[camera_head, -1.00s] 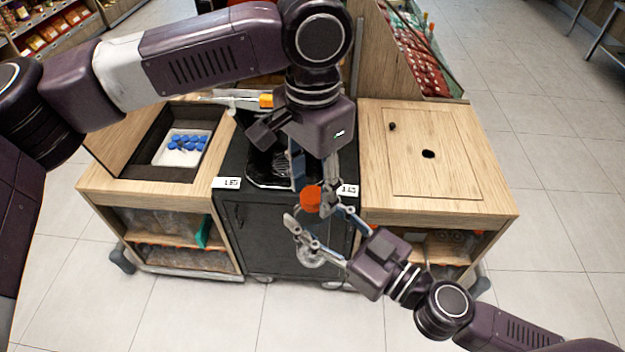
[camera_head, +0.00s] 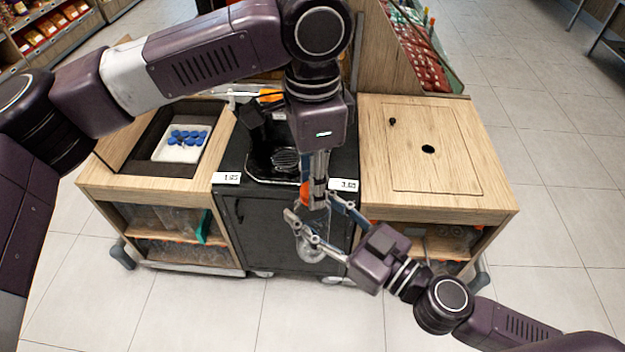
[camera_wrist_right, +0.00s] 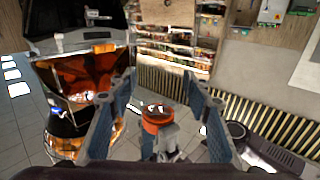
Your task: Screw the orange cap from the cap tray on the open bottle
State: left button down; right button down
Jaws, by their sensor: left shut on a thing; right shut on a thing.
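My left gripper (camera_head: 317,200) points down at the middle and is shut on the orange cap (camera_head: 305,194), which its fingers partly hide. My right gripper (camera_head: 322,228) reaches in from the lower right and is shut on the clear bottle (camera_head: 310,249). The cap is right above the bottle; I cannot tell whether it touches the neck. In the right wrist view the orange cap (camera_wrist_right: 156,121) shows between my right fingers, with a grey finger part in front of it. The cap tray (camera_head: 160,155) at the left is white and holds several blue caps (camera_head: 187,138).
The black juicer stand (camera_head: 260,235) is behind the bottle, between two wooden cabinets. The left cabinet (camera_head: 200,180) holds the tray recess; the right cabinet top (camera_head: 480,195) is bare except for a small knob and a hole. Open tiled floor lies in front.

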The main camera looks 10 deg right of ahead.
pick_arm(q)
jog(key=c, duration=1.4)
grip_release()
jog(key=shift+c, duration=0.2)
jog(key=shift+r, duration=0.15)
notch_tip(320, 180, up, 12)
